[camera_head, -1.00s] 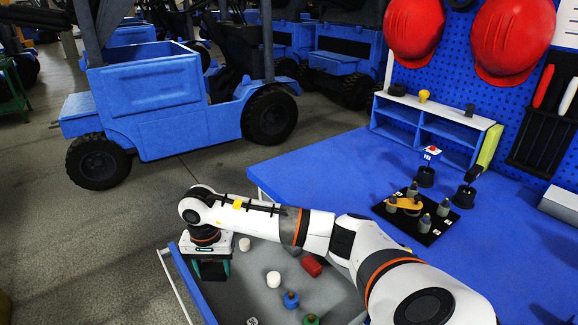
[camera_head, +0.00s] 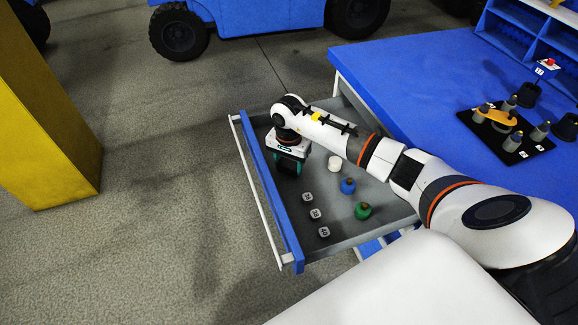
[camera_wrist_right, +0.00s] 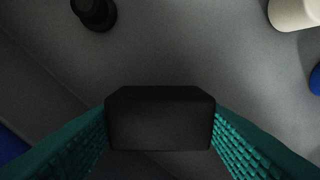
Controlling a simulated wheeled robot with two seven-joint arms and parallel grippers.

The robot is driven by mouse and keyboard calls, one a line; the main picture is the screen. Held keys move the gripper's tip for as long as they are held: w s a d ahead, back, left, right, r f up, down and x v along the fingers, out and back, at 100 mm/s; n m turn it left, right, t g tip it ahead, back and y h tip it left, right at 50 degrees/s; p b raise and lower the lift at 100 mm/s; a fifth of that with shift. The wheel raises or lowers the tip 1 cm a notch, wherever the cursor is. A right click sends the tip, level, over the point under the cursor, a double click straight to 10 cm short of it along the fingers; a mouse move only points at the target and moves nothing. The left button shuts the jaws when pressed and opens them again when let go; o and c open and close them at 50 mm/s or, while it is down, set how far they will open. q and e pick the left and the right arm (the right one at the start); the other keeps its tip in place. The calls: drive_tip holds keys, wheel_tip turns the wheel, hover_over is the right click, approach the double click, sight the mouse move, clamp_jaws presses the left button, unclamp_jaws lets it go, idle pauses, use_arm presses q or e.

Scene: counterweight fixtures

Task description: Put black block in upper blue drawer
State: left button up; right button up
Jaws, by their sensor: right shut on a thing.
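My right gripper (camera_head: 289,165) points down inside the open blue drawer, near its front panel at the far end. In the right wrist view its teal fingers (camera_wrist_right: 160,135) are shut on the black block (camera_wrist_right: 160,120), one on each side. In the head view the block is mostly hidden below the wrist. I cannot tell whether it touches the drawer floor. The drawer (camera_head: 273,200) has a blue front and a grey inside, and it is pulled out from the blue workbench. My left gripper is not in view.
The drawer also holds a white cylinder (camera_head: 334,162), a blue piece (camera_head: 348,186), a green piece (camera_head: 362,210) and small numbered dice-like blocks (camera_head: 315,214). A round black piece (camera_wrist_right: 95,12) lies near the gripper. A yellow post (camera_head: 45,110) stands left.

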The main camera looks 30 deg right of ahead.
sight(289, 164)
drive_tip(key=shift+f, duration=0.65)
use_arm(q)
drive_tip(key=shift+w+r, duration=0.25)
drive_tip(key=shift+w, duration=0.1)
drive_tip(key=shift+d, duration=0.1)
use_arm(e)
drive_tip(key=shift+f, duration=0.15)
drive_tip(key=o, duration=1)
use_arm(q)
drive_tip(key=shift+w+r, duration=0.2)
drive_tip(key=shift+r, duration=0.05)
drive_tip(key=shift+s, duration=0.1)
use_arm(e)
wheel_tip(289, 164, up, 11)
drive_tip(key=shift+r+p, duration=0.1)
drive_tip(key=shift+p, duration=0.2)
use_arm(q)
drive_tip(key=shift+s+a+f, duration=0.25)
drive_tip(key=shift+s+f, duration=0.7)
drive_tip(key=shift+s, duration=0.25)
use_arm(e)
drive_tip(key=shift+r, duration=0.55)
